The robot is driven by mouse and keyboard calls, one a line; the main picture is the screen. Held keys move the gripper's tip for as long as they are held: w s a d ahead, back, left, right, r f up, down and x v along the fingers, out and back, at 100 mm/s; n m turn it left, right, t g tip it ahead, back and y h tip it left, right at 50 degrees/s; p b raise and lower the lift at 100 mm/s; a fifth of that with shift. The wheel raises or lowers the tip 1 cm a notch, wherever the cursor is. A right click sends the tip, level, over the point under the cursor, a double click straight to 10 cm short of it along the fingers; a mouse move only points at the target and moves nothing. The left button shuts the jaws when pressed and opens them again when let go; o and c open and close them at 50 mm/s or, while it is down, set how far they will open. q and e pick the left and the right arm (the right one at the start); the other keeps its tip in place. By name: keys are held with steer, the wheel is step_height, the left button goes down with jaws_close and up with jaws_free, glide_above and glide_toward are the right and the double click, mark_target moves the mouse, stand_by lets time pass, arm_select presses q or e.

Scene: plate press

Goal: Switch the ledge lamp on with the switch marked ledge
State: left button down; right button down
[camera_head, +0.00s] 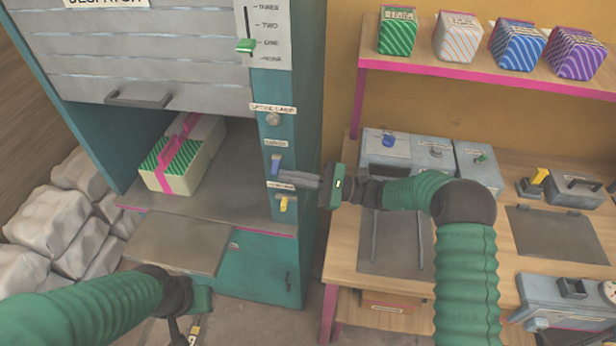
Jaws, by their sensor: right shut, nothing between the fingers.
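A teal cabinet post (293,90) carries a blue switch (276,160) under a small label that seems to read "ledge" (275,143). Above it is a round grey knob or lamp (273,119), with no visible glow, under a label that seems to end in "lamp". A yellow switch (283,204) sits lower under another label, too small to read. My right gripper (282,178) is shut and empty, pointing left, its tips at the lower end of the blue switch; contact is unclear. My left gripper (190,318) is low at the bottom, its fingers mostly hidden.
A green-striped parcel (168,166) with a pink ribbon sits inside the cabinet under a grey shutter (150,60). A slider with a green knob (245,46) is higher on the cabinet. A workbench (345,235) with grey devices stands right; wrapped boxes line a shelf (430,73).

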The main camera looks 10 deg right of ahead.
steer(key=shift+a, duration=0.5)
steer(key=shift+d+r, duration=0.1)
steer(key=shift+d, duration=0.05)
steer(key=shift+m, duration=0.3)
steer(key=shift+s+r+m+p, duration=0.1)
steer(key=shift+m+p, duration=0.3)
steer(key=shift+p, duration=0.1)
